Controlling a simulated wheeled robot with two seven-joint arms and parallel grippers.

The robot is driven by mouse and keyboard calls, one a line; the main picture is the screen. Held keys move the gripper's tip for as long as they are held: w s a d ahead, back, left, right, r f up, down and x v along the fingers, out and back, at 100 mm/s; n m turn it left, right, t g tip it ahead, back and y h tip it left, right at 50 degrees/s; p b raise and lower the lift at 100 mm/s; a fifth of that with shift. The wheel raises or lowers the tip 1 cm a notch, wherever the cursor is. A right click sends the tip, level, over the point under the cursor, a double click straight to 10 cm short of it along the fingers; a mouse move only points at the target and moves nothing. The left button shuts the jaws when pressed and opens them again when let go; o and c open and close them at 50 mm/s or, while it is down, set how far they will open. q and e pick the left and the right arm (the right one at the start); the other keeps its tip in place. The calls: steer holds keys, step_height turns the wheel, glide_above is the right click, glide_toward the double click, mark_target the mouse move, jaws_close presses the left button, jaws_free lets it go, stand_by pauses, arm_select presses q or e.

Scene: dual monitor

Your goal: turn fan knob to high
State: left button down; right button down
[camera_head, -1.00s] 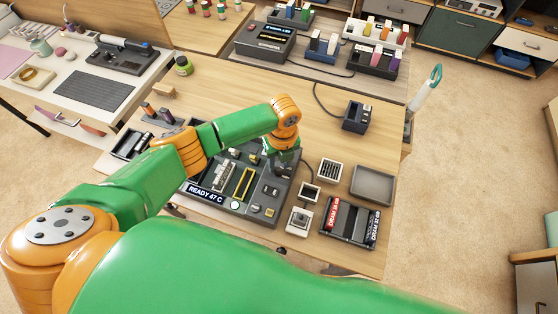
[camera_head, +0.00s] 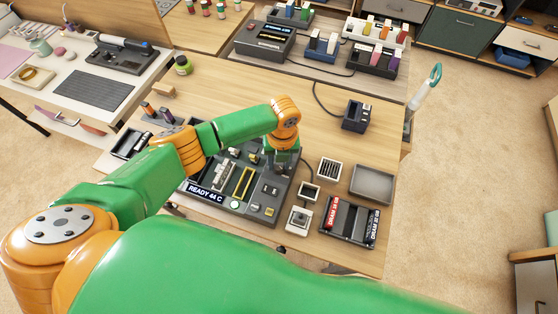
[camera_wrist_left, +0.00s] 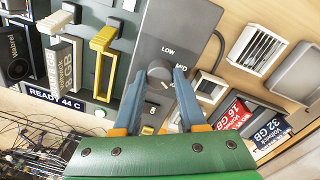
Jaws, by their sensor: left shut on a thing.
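The fan knob (camera_wrist_left: 157,78) is a grey round knob on a dark grey control panel (camera_wrist_left: 180,28). The word LOW shows above it in the left wrist view, and another label is partly covered. My left gripper (camera_wrist_left: 160,76) is shut on the knob, with a blue-grey fingertip on each side of it. In the head view the left gripper (camera_head: 283,160) points down at the board, and the knob is hidden beneath it. The knob's pointer direction cannot be made out clearly. The display (camera_head: 206,193) reads READY 44 C. My right gripper is not in view.
The board (camera_head: 213,170) with slots and a yellow-framed part lies left of the gripper. A black tray with labelled memory boxes (camera_head: 350,222), a grey empty tray (camera_head: 373,184) and a white vented box (camera_head: 330,169) stand to its right.

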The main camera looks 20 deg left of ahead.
mark_target(280, 166)
arm_select(q)
steer(key=shift+s+f, duration=0.15)
steer(key=shift+c, duration=2.3)
jaws_free()
steer(key=r, duration=0.7)
steer(key=shift+d+r, duration=0.15)
steer(key=shift+d, duration=0.05)
